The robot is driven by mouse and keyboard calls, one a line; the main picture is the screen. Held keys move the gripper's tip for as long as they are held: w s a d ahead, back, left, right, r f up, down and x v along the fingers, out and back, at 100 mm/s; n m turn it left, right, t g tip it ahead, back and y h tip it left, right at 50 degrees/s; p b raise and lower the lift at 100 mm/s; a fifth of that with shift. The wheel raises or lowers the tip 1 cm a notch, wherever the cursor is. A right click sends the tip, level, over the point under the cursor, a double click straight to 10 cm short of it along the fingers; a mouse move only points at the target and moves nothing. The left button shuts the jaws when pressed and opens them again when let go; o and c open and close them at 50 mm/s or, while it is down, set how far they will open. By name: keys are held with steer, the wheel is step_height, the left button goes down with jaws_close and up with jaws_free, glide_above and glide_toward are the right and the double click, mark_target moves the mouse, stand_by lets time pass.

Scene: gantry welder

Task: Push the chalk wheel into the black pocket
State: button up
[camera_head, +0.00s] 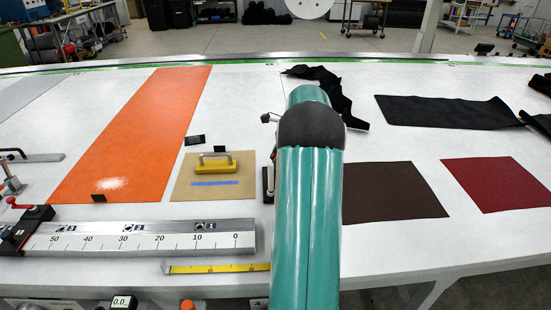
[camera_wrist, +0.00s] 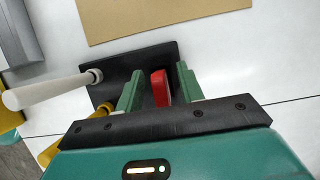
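A small red piece (camera_wrist: 160,87), perhaps part of the chalk wheel, stands at a black flat holder (camera_wrist: 120,62) in the wrist view. I cannot tell whether this holder is the black pocket. My gripper (camera_wrist: 159,68) has its two green fingers on either side of the red piece, with a narrow gap on each side. A white-handled tool (camera_wrist: 50,92) reaches the left part of the holder, and a yellow piece (camera_wrist: 52,150) shows below it. In the head view my arm hides my gripper and most of the holder (camera_head: 268,185).
A tan board (camera_head: 213,192) with a yellow-handled block (camera_head: 208,165) lies left of my arm. A steel ruler (camera_head: 140,238) and a yellow tape (camera_head: 220,268) lie in front. Brown (camera_head: 393,193) and red (camera_head: 500,184) sheets lie to the right.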

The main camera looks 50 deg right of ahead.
steer(key=v, duration=1.3)
steer(key=shift+r, duration=0.25)
steer(key=shift+s, duration=0.1)
steer(key=w+a+r+n+h, duration=0.1)
steer(key=a+r+n, duration=0.25)
steer(key=a, duration=0.65)
steer(key=w+a+r+n, duration=0.2)
steer(key=a+n, duration=0.3)
steer(key=a, duration=0.4)
steer(key=w+a+r+n+h, duration=0.15)
steer(key=a+n, duration=0.25)
steer(key=a, duration=0.6)
steer(key=s+a+f+n+t, duration=0.1)
steer(key=s+a+f+n, duration=0.2)
steer(key=s+a+n, duration=0.4)
steer(key=s+a+f+n+t, duration=0.1)
steer(key=s+a+f+n, duration=0.2)
steer(key=s+a+n, duration=0.5)
steer(key=a, duration=0.7)
steer(key=shift+a, duration=0.25)
steer(key=shift+s+d+h, duration=0.15)
steer(key=shift+h, duration=0.1)
